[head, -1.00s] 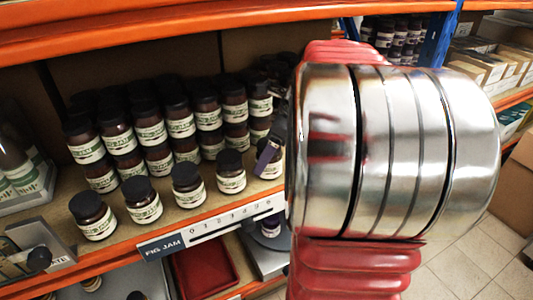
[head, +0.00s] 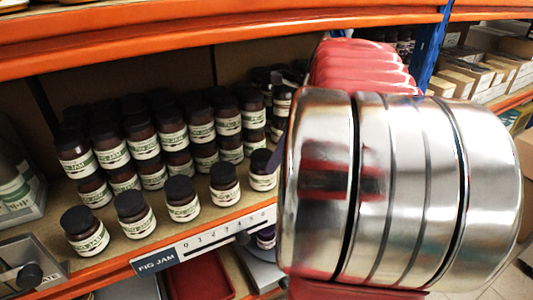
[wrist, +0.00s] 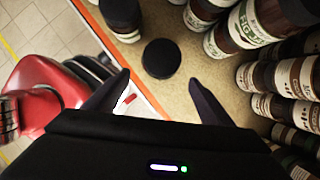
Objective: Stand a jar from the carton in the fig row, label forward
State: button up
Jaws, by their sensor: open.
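The fig row is on the shelf (head: 210,222) behind the FIG JAM tag (head: 156,262). Several dark jars with black lids and pale labels stand upright along its front, labels facing out. The right-hand front jar (head: 263,172) is partly beside my arm, its label forward. In the wrist view my gripper (wrist: 160,77) is open, with its two dark fingers apart. A black-lidded jar (wrist: 161,58) stands on the shelf just beyond and between the fingertips, seen from above; its label is hidden. In the head view my arm hides most of the gripper. I cannot make out the carton.
More fig jars (head: 142,142) are stacked behind the front ones. A numbered strip (head: 225,235) runs along the orange shelf edge. A red tray (head: 200,277) lies below. Another label stand (head: 30,270) is at lower left. Jars (wrist: 245,80) crowd the right of the wrist view.

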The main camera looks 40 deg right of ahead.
jog(key=s+d, duration=0.4)
jog(key=s, duration=0.4)
jog(key=shift+d, duration=0.15)
dwell(0.7)
